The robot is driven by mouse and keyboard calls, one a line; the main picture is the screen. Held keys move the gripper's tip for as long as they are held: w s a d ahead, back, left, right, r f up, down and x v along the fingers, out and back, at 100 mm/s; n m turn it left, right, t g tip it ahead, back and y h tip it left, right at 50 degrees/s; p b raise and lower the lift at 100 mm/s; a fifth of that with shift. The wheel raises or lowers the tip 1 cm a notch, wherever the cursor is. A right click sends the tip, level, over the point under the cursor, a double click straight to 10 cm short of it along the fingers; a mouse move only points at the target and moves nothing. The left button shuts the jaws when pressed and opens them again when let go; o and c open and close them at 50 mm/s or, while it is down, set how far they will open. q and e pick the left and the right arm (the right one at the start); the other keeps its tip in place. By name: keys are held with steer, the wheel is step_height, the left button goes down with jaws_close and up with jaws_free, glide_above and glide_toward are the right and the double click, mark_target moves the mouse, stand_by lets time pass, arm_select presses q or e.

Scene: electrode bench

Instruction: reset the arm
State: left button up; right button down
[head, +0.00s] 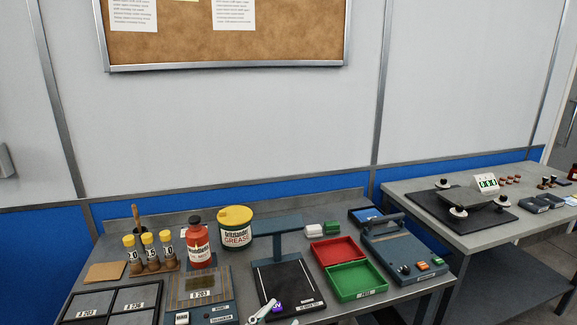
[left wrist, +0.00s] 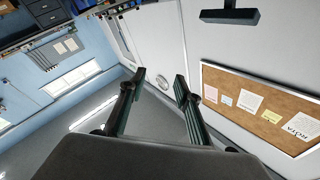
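My left gripper (left wrist: 159,82) shows in the left wrist view. Its two dark green fingers stand well apart with nothing between them. I cannot make out either gripper in the head view. My right gripper is in neither view.
The near bench holds a red bottle (head: 201,245), a yellow-lidded grease tub (head: 236,230), a red tray (head: 338,250), a green tray (head: 355,280) and a blue-grey device (head: 403,252). A second bench (head: 420,190) stands right. The wall above is clear below the board.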

arm_select(q)
steer(key=s+a+f+n+g+y, duration=0.1)
steer(key=s+a+f+n+y, duration=0.2)
steer(key=f, duration=0.6)
steer(key=s+a+f+n+g+y, duration=0.2)
steer(key=s+a+f+n+y, duration=0.1)
steer(key=s+a+f, duration=0.4)
steer(key=s+a+f+n+g+y, duration=0.2)
steer(key=s+a+f+y, duration=0.2)
steer(key=a+f, duration=0.3)
step_height(320, 180, down, 4)
steer(key=shift+s+a+f+n, duration=0.3)
steer(key=shift+s+n, duration=0.1)
steer(key=shift+s, duration=0.3)
